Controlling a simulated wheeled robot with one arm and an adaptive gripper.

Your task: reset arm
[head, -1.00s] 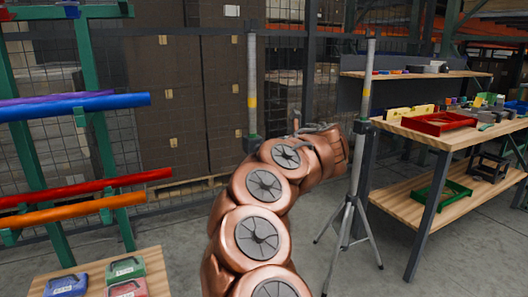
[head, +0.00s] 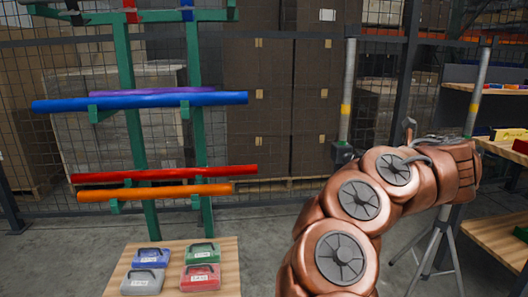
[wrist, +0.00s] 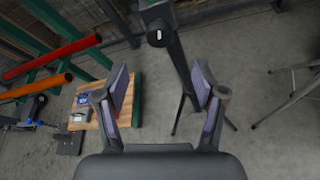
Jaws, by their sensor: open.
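My copper-coloured arm (head: 343,250) rises from the bottom of the head view and bends right. In the head view its gripper end is not clearly visible. In the wrist view my gripper (wrist: 160,78) is open, its two grey-violet fingers spread wide with nothing between them but a dark stand farther off and the floor. Several small cases with handles lie on a wooden board (head: 243,262) at lower left of the head view: a blue case (head: 151,258), a green case (head: 202,253), a grey case (head: 143,282) and a red case (head: 200,278).
A green rack (head: 128,140) holds a blue tube (head: 140,102), a red tube (head: 160,174), an orange tube (head: 155,192) and a purple one. A tripod stand (head: 441,235) stands by the arm's end, with a workbench (head: 500,148) at right. Bare floor lies left of the board.

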